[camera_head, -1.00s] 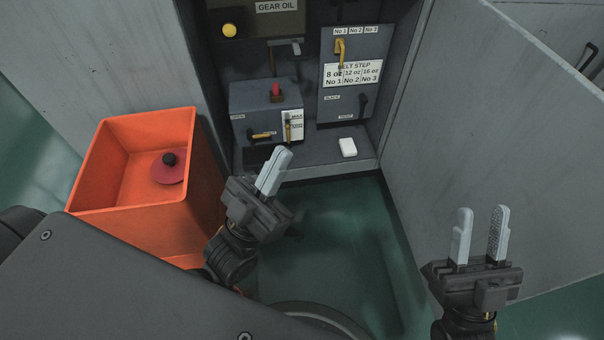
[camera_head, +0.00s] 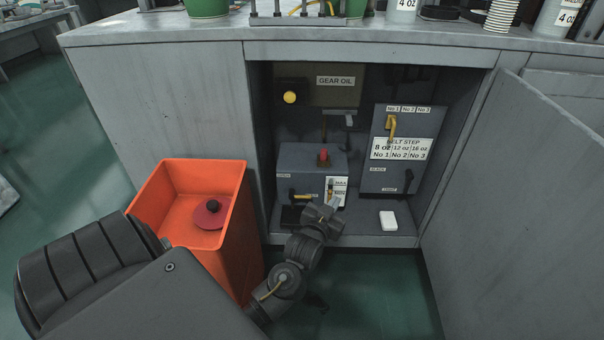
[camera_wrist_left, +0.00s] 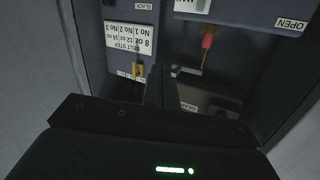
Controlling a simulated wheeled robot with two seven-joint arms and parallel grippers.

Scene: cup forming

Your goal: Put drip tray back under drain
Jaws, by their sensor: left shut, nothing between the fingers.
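A flat black piece, which looks like the drip tray (camera_head: 291,215), lies on the cabinet floor at the front of the grey gear box (camera_head: 310,160), below its yellow-handled drain fitting (camera_head: 301,196). My left gripper (camera_head: 332,204) is at the cabinet opening, just right of the black piece and in front of the gear box. It is shut and empty; its wrist hides much of its fingers. Whether it touches the black piece cannot be told. The left wrist view shows the cabinet inside upside down, with the belt step panel (camera_wrist_left: 130,40) and a red knob (camera_wrist_left: 208,41). My right gripper is out of view.
An orange bin (camera_head: 240,235) holding a dark red disc with a black knob (camera_head: 211,213) stands left of the opening. A white block (camera_head: 388,220) lies on the cabinet floor at the right. The open door (camera_head: 500,200) bounds the right side.

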